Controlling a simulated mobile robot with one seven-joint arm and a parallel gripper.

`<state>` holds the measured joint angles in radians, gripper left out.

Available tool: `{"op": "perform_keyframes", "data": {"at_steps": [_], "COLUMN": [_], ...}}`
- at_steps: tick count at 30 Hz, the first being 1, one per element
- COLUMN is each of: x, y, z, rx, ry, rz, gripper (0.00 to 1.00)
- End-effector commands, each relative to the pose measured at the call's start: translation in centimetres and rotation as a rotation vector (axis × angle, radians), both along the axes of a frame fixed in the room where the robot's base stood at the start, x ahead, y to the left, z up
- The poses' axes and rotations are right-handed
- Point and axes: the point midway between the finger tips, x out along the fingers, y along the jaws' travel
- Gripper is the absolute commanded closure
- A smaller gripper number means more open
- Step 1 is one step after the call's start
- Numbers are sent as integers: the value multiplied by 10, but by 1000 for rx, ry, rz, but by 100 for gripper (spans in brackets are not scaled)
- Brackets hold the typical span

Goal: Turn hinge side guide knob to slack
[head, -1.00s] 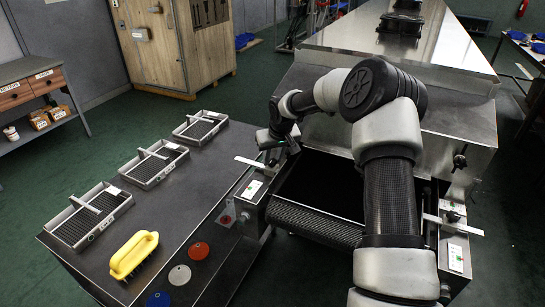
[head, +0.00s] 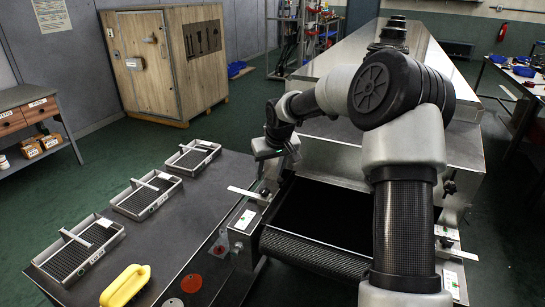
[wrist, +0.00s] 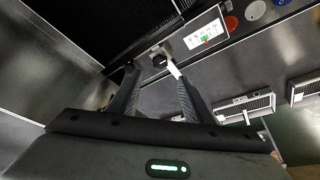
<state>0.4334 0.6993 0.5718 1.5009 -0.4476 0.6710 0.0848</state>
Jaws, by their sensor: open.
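The left side guide has a pale flat bar (head: 248,193) and a white label plate (head: 244,220) beside the dryer's belt inlet. In the wrist view its small dark knob (wrist: 159,60) sits next to the label plate (wrist: 205,40), which has green and red marks. My gripper (wrist: 153,72) is open, its two fingertips pointing toward the knob, which appears just beyond the gap between them. I cannot tell whether they touch it. In the head view my gripper (head: 277,153) is above the far end of the bar and hides the knob. The knob's setting is unreadable.
Mesh trays (head: 75,252) and a yellow-handled brush (head: 125,286) lie on the left table. A red disc (head: 192,283) lies near the guide. The black belt (head: 315,252) crosses the inlet. Another guide bar (head: 457,252) is on the right side. A wooden cabinet (head: 168,65) stands behind.

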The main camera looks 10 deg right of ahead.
Motion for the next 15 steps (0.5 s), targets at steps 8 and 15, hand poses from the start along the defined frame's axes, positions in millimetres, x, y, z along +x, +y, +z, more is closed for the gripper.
{"op": "perform_keyframes", "data": {"at_steps": [8,15], "x": [-20,-26], "y": [-4,-5], "z": [51,63], "rx": [0,0], "ry": [-2,0], "rz": [-1,0], "gripper": [54,54]}}
